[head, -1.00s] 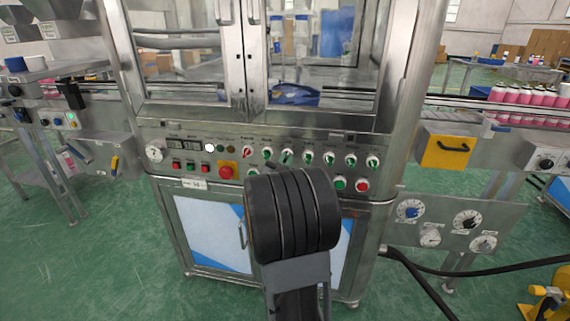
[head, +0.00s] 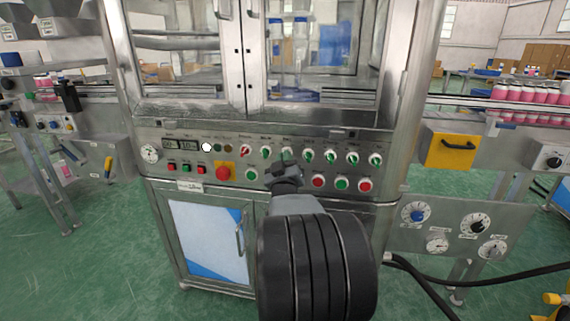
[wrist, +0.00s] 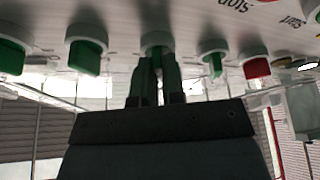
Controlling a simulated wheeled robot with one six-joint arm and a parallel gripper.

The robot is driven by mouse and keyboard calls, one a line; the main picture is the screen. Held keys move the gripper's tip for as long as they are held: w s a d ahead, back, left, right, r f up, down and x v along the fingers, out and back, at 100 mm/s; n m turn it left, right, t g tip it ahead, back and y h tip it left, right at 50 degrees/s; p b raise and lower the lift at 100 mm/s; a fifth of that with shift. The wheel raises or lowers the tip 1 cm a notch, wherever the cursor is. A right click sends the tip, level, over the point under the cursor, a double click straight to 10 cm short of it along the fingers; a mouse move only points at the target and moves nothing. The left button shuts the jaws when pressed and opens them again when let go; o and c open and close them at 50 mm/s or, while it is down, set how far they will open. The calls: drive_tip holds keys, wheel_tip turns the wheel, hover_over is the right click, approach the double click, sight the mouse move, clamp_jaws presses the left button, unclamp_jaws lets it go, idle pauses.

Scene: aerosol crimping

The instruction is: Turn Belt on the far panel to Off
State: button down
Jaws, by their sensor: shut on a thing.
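The panel (head: 215,150) on the machine front carries a row of selector knobs with small labels I cannot read, so I cannot tell which is Belt. My gripper (head: 285,172) reaches up to this row at the third knob from the left. In the wrist view, my gripper (wrist: 157,85) has its fingers closed on a green knob (wrist: 157,42), mostly hidden between and behind them. Another green knob (wrist: 85,52) stands to its left. A narrower-looking green knob (wrist: 214,60) and a red knob (wrist: 256,68) stand to its right.
Below the row are a red emergency stop (head: 223,173) on a yellow plate and several red and green push buttons (head: 341,183). A gauge (head: 149,153) is at the panel's left end. Cabinet doors (head: 205,230) with a handle lie below.

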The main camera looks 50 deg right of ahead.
drive_tip(key=shift+n+y, duration=0.4)
drive_tip(key=shift+n, duration=0.5)
drive_tip(key=c, duration=1.2)
unclamp_jaws()
drive_tip(key=shift+b, duration=0.3)
